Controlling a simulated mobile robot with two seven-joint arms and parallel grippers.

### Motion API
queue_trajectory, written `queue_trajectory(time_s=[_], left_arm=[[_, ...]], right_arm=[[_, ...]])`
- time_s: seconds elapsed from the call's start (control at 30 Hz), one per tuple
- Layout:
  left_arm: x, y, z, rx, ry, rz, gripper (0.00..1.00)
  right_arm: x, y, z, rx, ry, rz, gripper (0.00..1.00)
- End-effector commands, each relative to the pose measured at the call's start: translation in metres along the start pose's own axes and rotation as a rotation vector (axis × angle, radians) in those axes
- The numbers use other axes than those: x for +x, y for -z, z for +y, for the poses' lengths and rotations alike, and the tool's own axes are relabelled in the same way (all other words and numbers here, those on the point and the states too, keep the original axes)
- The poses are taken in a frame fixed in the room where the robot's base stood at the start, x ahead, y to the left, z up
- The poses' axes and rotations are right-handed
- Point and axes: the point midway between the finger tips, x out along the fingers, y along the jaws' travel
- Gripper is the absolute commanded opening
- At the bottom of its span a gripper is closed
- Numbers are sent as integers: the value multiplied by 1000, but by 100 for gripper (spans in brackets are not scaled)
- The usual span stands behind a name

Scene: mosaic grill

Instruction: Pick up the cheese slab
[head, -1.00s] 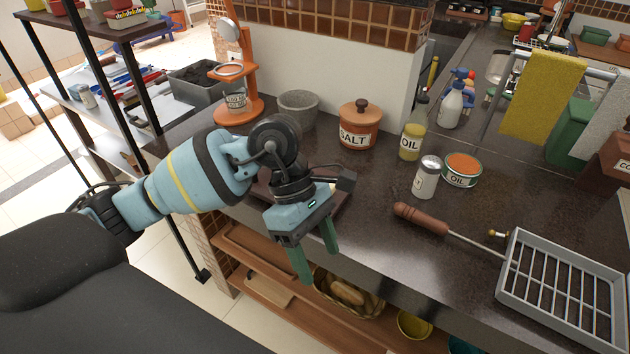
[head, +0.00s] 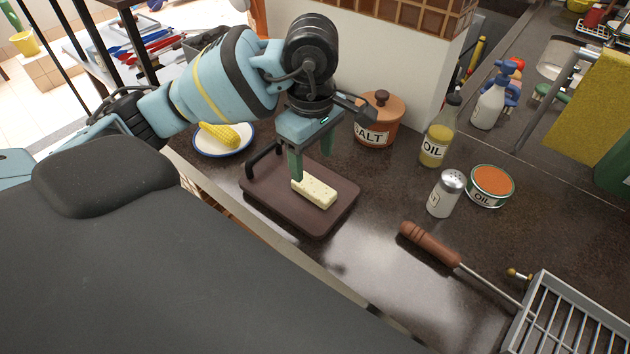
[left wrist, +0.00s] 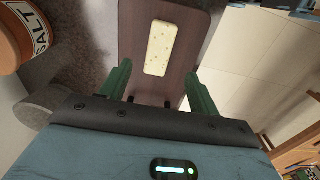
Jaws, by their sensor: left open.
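The cheese slab (head: 315,191) is a pale yellow block with small holes. It lies flat on a dark brown tray (head: 285,206) with a black handle. My left gripper (head: 311,167) is open, pointing down over the tray at the slab's far end. In the left wrist view the slab (left wrist: 160,48) shows ahead of the gripper (left wrist: 160,82), roughly centred between the two green fingers. The fingers look apart from the slab; whether they reach its height I cannot tell. My right gripper is not in view.
A salt pot (head: 378,122), an oil bottle (head: 438,135), a shaker (head: 446,194) and an oil tin (head: 490,187) stand right of the tray. A plate with corn (head: 220,136) is to its left. A grill basket (head: 570,318) lies at the lower right.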

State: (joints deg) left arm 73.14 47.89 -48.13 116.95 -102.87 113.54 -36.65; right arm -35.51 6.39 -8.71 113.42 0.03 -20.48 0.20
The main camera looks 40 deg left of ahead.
Motion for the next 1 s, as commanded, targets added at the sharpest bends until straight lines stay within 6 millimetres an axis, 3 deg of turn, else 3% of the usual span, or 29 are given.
queue_trajectory(time_s=[0.1, 0.37, 0.7, 1.0], left_arm=[[13, 0, -1, -1, 3, 0, 62], [23, 0, -1, 0, 2, -1, 62], [65, -2, -1, 0, 1, -1, 62], [69, -2, -1, 1, 0, -1, 60]], right_arm=[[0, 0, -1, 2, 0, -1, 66], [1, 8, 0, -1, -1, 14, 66], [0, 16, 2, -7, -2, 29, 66], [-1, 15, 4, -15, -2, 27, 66]])
